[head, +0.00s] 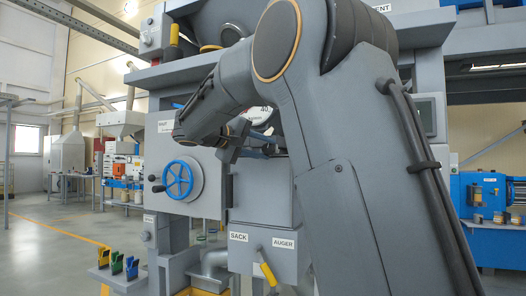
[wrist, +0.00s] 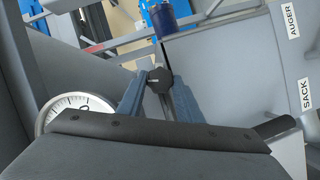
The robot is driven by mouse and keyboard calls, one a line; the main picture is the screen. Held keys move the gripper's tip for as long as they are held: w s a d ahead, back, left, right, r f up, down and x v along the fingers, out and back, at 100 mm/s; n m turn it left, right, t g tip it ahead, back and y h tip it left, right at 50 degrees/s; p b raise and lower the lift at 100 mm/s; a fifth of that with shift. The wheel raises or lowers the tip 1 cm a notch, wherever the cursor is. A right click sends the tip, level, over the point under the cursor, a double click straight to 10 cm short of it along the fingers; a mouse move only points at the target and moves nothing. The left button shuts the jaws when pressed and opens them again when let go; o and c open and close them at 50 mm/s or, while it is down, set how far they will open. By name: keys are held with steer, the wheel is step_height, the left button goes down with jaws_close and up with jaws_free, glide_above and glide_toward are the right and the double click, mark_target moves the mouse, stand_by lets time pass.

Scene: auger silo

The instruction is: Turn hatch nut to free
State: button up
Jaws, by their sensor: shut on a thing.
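My gripper (wrist: 157,92) shows in the wrist view with its two blue-grey fingers closed on a small dark faceted knob, which looks like the hatch nut (wrist: 158,76). The nut sits between the fingertips, in front of a grey panel. Whether it is loose on its stud cannot be told. In the head view my gripper (head: 276,147) is at the grey machine front, just below the white dial and above the box labelled SACK and AUGER. My arm covers much of that area, and the nut cannot be made out there.
A blue handwheel (head: 178,180) with a dark knob stands left of my gripper. The white dial (head: 262,115) is close above; it also shows in the wrist view (wrist: 68,107). A yellow-handled lever (head: 267,272) is below. Coloured clips (head: 117,263) stand on a lower-left shelf. Open floor lies left.

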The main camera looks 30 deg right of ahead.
steer(key=n, duration=0.1)
steer(key=n+h, duration=0.1)
steer(key=n, duration=0.1)
steer(key=shift+f+b, duration=0.25)
steer(key=shift+b, duration=0.05)
steer(key=n+h, duration=0.1)
steer(key=n, duration=0.2)
steer(key=shift+f+h, duration=0.15)
steer(key=shift+h, duration=0.15)
steer(key=n+t, duration=0.1)
steer(key=n, duration=0.1)
steer(key=n+h, duration=0.1)
steer(key=n, duration=0.2)
steer(key=shift+f+t, duration=0.1)
steer(key=shift+t, duration=0.3)
steer(key=shift+s+d+f+n+t+h, duration=0.1)
steer(key=shift+n+t, duration=0.2)
steer(key=shift+n, duration=0.45)
steer(key=shift+a+r+n+t+h, duration=0.1)
steer(key=shift+n+t, duration=0.2)
steer(key=shift+n, duration=0.5)
steer(key=shift+s+d+f+n+t+h, duration=0.1)
steer(key=shift+n+t, duration=0.2)
steer(key=shift+n, duration=0.45)
steer(key=o, duration=1)
steer(key=shift+o, duration=0.2)
